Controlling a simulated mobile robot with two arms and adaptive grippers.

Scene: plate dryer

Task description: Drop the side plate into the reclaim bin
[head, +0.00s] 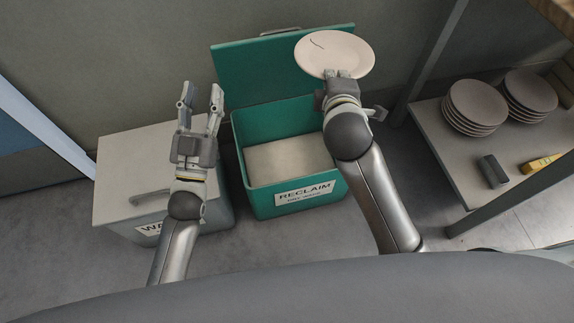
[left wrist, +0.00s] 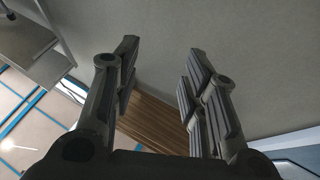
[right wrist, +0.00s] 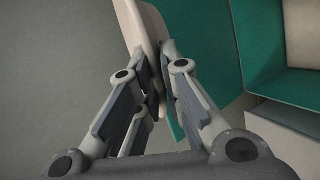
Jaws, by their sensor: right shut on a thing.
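The side plate (head: 335,52) is pale, with a dark curved mark near its upper left. My right gripper (head: 341,76) is shut on the plate's near edge and holds it in front of the raised lid, above the right part of the bin. The plate also shows edge-on between the fingers in the right wrist view (right wrist: 143,28). The green reclaim bin (head: 240,150) stands open, its lid (head: 250,75) tipped back, with a pale surface inside and a RECLAIM label on its front.
A closed grey bin (head: 125,170) with a handle and a partly hidden label stands left of the reclaim bin. At right, a shelf (head: 440,150) carries plate stacks (head: 475,105), a dark block (head: 492,171) and a yellow item (head: 540,164). A post (head: 432,60) stands between.

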